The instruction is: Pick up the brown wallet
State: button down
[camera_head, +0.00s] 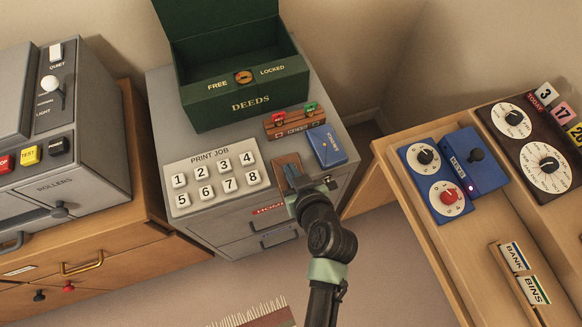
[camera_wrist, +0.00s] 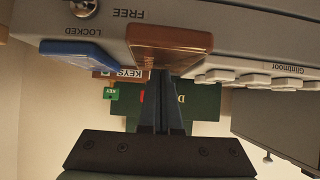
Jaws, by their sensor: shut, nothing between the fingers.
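The brown wallet (camera_head: 284,161) lies flat near the front edge of the grey cabinet top, partly hidden by my gripper in the head view. It shows in the wrist view (camera_wrist: 170,38) as a brown slab straight beyond the fingertips. My gripper (camera_head: 292,172) is over the wallet's right part in the head view. In the wrist view, my gripper (camera_wrist: 162,78) has its fingers together with nothing between them, and the tips overlap the wallet's lower edge in the picture. I cannot tell whether they touch it.
A blue booklet (camera_head: 327,147) lies close right of the wallet, and a button panel (camera_head: 213,176) is at left. Behind stand a small wooden key rack (camera_head: 294,122) and an open green deeds box (camera_head: 240,100). A wooden desk (camera_head: 450,235) with dials is at right.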

jog(key=shift+s+r+p, duration=0.1)
jog(key=shift+r+p, duration=0.25)
jog(key=shift+a, duration=0.15)
